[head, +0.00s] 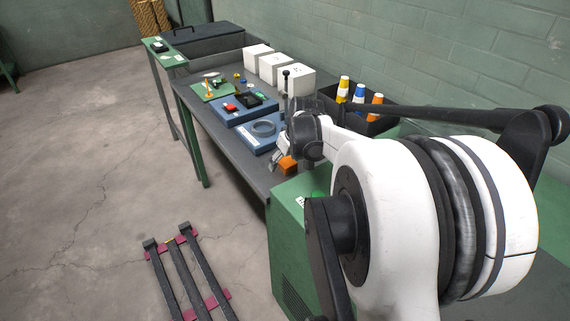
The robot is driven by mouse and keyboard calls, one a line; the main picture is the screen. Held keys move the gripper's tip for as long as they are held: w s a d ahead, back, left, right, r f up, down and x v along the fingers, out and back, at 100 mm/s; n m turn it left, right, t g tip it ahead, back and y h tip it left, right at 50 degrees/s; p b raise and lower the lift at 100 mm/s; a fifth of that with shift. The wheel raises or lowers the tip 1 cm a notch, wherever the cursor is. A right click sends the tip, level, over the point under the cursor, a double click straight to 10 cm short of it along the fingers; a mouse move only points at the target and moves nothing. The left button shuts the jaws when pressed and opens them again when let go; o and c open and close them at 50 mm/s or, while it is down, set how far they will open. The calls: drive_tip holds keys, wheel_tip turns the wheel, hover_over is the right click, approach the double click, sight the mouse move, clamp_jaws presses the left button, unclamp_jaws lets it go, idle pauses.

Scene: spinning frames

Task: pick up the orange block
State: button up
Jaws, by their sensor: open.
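The orange block (288,165) is a small box near the front edge of the grey workbench (226,133), just left of my white arm. My gripper (278,160) is small in the head view and partly hidden by my wrist. It is open and close beside the orange block, at its upper left in the picture. I cannot tell whether the fingers touch the block or lie around it. Part of the block's right side is hard to see against my arm.
White boxes (270,68) stand along the wall. A black bin (384,124) holds yellow, blue and orange cones. A green cabinet (288,225) stands in front. A rack (180,270) lies on the floor.

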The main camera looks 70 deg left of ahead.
sight(285, 159)
drive_tip(key=c, duration=1.3)
drive_tip(key=shift+o, duration=0.2)
drive_tip(key=shift+r, duration=0.15)
drive_tip(key=shift+r, duration=0.5)
wheel_tip(285, 159, up, 3)
drive_tip(key=shift+f, duration=0.1)
drive_tip(key=s+d+r+p, duration=0.1)
drive_tip(key=s+d+r, duration=0.2)
drive_tip(key=s+r, duration=0.4)
drive_tip(key=s, duration=0.4)
drive_tip(key=shift+s, duration=0.15)
drive_tip(key=shift+d, duration=0.1)
